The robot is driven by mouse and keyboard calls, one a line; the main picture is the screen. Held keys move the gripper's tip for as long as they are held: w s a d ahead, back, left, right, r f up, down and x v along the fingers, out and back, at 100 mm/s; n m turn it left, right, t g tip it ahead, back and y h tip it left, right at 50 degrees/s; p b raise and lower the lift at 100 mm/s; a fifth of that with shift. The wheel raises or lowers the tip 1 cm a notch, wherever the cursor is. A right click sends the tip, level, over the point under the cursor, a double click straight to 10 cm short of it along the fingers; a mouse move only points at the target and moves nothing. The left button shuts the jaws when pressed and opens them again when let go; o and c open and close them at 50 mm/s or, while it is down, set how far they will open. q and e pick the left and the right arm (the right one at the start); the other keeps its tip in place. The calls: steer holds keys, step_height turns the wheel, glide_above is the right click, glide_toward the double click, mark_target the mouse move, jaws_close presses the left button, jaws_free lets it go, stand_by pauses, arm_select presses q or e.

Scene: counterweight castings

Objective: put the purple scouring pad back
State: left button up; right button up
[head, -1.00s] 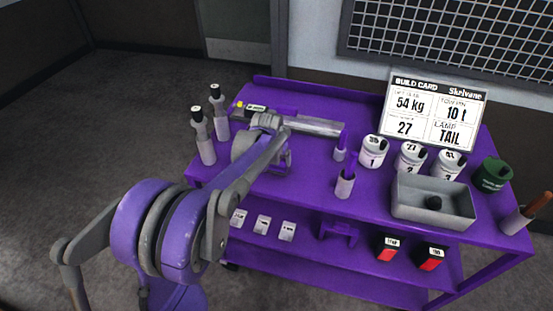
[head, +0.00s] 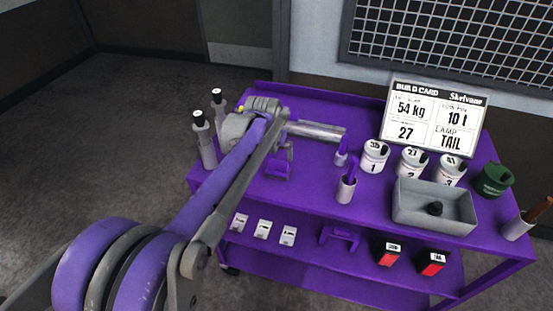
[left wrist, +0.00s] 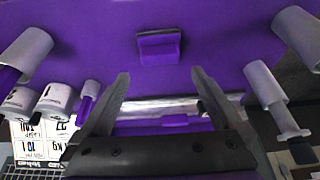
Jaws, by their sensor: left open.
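A small purple block (head: 277,170) lies on the purple cart top near its front edge. It also shows in the left wrist view (left wrist: 158,45), beyond the fingertips, and looks like the scouring pad. A second purple piece (left wrist: 175,121) lies by the grey bar (head: 318,131); purple on purple, I cannot fully tell which is the pad. My left gripper (head: 284,150) is over the left part of the cart top. In the left wrist view its fingers (left wrist: 160,76) are spread with nothing between them. My right gripper is not in view.
Two grey bottles (head: 205,143) stand at the cart's left end. Numbered white cups (head: 374,158), a grey bin (head: 433,208), a green cup (head: 493,180) and a build card (head: 432,115) fill the right side. Purple-topped holders (head: 346,187) stand mid-cart. The lower shelf (head: 310,260) carries small boxes.

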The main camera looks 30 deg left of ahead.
arm_select(q)
steer(key=s+d+f+m, duration=0.1)
steer(key=s+d, duration=0.3)
steer(key=s, duration=0.4)
steer(key=s+d+f+m, duration=0.1)
steer(key=s+d+f, duration=0.3)
steer(key=s, duration=0.4)
steer(key=s+d+f+t+h, duration=0.1)
steer(key=s+d+f, duration=0.1)
steer(key=s+d, duration=0.4)
steer(key=s, duration=0.3)
steer(key=shift+f+m, duration=0.15)
steer(key=shift+m, duration=0.25)
steer(key=shift+d, duration=0.1)
